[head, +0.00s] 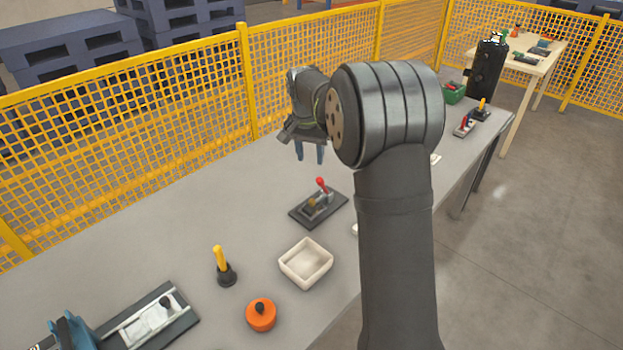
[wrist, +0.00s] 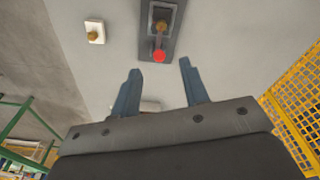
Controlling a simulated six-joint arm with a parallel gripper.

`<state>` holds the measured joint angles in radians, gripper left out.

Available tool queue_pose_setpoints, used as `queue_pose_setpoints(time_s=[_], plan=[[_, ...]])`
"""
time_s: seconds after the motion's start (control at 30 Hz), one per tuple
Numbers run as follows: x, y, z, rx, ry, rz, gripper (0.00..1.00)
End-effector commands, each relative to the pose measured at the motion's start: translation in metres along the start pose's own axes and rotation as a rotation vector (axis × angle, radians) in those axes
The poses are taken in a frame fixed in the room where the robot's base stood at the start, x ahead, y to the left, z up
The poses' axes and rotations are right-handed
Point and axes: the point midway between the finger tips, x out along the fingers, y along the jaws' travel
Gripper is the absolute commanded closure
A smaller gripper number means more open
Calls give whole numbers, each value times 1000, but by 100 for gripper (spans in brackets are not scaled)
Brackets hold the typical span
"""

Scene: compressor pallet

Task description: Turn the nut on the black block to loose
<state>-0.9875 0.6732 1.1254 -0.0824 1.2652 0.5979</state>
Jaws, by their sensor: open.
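A dark block-like plate (head: 296,212) lies on the grey table, with a brass-coloured nut-like part (head: 313,203) and a red-tipped lever (head: 321,183). I cannot tell for certain that this part is the nut. The plate (wrist: 146,47) also shows at the top of the wrist view, with the brass part (wrist: 161,25) and the red tip (wrist: 159,56) beyond my fingers. My gripper (head: 310,154) points down above the table, behind the plate and apart from it. Its two blue fingers are spread and empty, as the wrist view (wrist: 160,66) shows.
A white tray (head: 306,281), an orange round pot (head: 261,316) and a yellow-handled tool in a black stand (head: 223,268) stand nearer. A small white block (wrist: 95,38) with a brass top lies beside the plate. A yellow mesh fence (head: 180,115) runs behind the table.

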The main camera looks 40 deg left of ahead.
Motion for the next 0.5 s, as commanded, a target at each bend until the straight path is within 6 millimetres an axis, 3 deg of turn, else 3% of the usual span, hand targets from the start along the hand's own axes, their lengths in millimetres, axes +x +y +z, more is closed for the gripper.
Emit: queue_pose_setpoints(time_s=[0.1, 0.3, 0.5], plan=[[0, 0, 24, 2, 110, 7, 59], [1, 1, 52, -9, 247, -15, 59], [7, 2, 58, -15, 286, -27, 59]])
